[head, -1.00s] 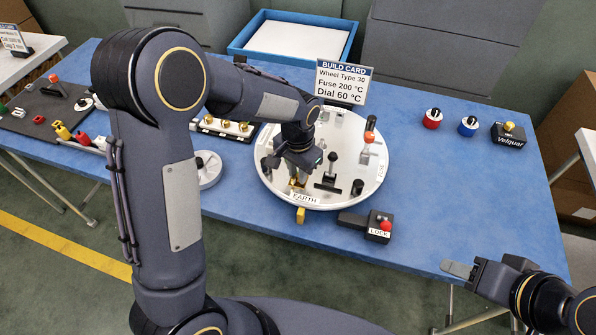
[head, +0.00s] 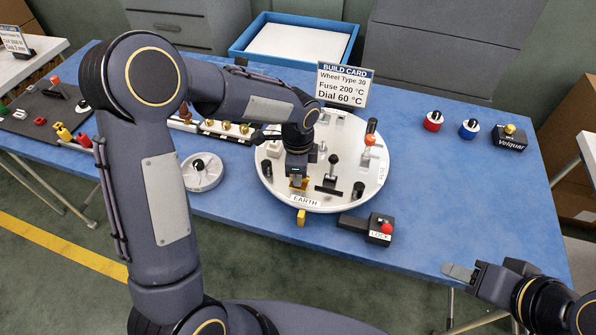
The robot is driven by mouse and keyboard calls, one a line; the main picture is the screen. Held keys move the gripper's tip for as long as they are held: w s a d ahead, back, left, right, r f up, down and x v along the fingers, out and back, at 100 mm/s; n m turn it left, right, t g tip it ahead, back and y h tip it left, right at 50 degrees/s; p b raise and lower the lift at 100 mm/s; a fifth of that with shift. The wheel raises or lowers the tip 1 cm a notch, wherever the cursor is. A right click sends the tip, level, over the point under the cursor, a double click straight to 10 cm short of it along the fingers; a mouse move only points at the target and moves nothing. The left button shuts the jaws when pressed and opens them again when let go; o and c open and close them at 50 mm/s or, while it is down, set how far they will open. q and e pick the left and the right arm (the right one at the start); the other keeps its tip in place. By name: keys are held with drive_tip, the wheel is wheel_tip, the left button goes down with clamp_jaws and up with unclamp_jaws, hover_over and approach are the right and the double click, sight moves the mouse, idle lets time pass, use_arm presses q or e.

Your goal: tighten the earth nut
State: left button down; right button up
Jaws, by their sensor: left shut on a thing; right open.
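The round white plate (head: 345,203) lies on the blue table and carries an EARTH label (head: 306,202) at its front edge. My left gripper (head: 298,181) points down at the plate just behind this label. It is shut on a small brass-coloured piece, the earth nut (head: 298,184), which is mostly hidden by the fingers. I cannot tell how far the nut sits on its stud. My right gripper (head: 460,271) is open and empty, off the table's front edge at the lower right.
Black posts and an orange-knobbed lever (head: 370,139) stand on the plate. A LOCK block with a red button (head: 386,228) sits in front of it. The build card (head: 344,83) stands behind. Red (head: 433,120) and blue (head: 468,128) knobs lie right; the table's right front is clear.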

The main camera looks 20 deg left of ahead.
use_arm(q)
drive_tip(key=m+p, duration=0.1)
drive_tip(key=m, duration=0.5)
drive_tip(key=shift+w+r, duration=0.15)
drive_tip(key=m+p, duration=0.2)
drive_tip(key=m, duration=0.4)
drive_tip(key=shift+w+m, duration=0.1)
drive_tip(key=shift+m, duration=0.3)
drive_tip(key=c, duration=1.3)
unclamp_jaws()
wheel_tip(320, 180, up, 8)
drive_tip(key=shift+f, duration=0.2)
